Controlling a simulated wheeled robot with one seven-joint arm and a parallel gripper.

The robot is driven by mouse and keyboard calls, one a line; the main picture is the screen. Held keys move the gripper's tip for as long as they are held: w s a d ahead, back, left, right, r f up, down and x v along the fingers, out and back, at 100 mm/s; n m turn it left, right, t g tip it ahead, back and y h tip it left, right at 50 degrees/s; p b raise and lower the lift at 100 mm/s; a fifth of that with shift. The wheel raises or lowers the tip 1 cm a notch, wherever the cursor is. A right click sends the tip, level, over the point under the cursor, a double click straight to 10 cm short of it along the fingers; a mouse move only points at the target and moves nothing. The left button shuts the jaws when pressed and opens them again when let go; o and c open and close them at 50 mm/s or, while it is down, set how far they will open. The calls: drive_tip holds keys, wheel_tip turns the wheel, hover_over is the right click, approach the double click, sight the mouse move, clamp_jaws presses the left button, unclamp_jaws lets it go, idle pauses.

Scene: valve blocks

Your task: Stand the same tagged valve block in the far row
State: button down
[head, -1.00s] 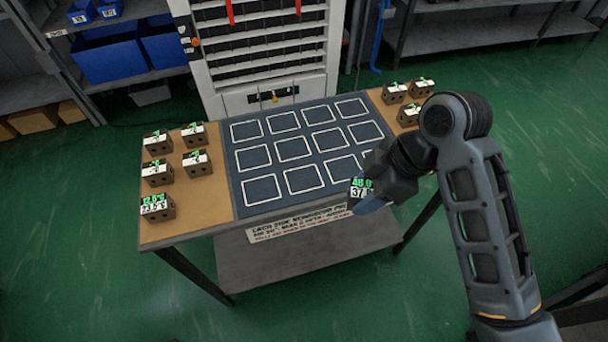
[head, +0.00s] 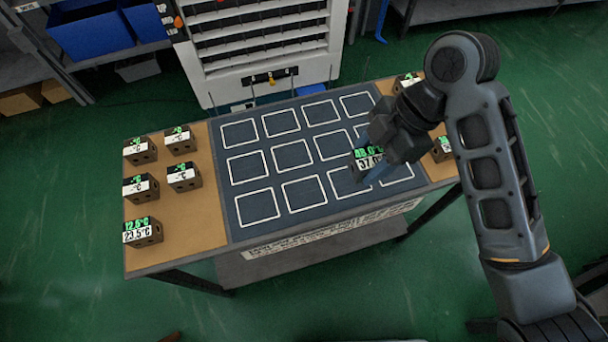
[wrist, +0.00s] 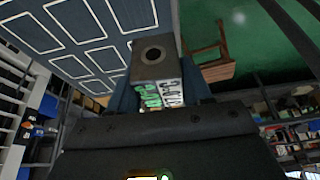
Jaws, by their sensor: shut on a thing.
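My gripper (head: 378,160) is shut on a tagged valve block (head: 368,157), whose tag reads 48.0°C in green above what looks like 37 in black on white. The block is held over the right part of the dark mat (head: 236,217) with white outlined cells. In the wrist view the block (wrist: 153,58) sits between the fingers, with a round hole in its face. The far row of cells is empty where I can see it. My arm hides part of the mat's right side.
Several tagged blocks stand on the brown left strip (head: 199,220) of the table, one reading 12.5°C and 23.5°C (head: 142,232). More blocks stand on the right strip, partly behind my arm (head: 441,149). A white rack (head: 262,55) stands close behind the table.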

sight(356, 152)
drive_tip(key=shift+a+f, duration=0.3)
drive_tip(key=shift+a, duration=0.3)
drive_tip(key=shift+a+f, duration=0.3)
drive_tip(key=shift+a, duration=0.25)
drive_tip(key=shift+w+a+r, duration=0.15)
drive_tip(key=shift+w, duration=0.05)
drive_tip(key=shift+w+a+f, duration=0.1)
drive_tip(key=shift+a+f, duration=0.1)
drive_tip(key=shift+a, duration=0.3)
drive_tip(key=a+f, duration=0.1)
drive_tip(key=a, duration=0.1)
drive_tip(key=a+f+b, duration=0.1)
drive_tip(key=a+f, duration=0.1)
drive_tip(key=a, duration=0.1)
drive_tip(key=a+f+b, duration=0.1)
drive_tip(key=a+f, duration=0.1)
drive_tip(key=shift+a, duration=0.2)
drive_tip(key=shift+a+f, duration=0.1)
drive_tip(key=shift+f, duration=2.05)
drive_tip(key=shift+f, duration=0.15)
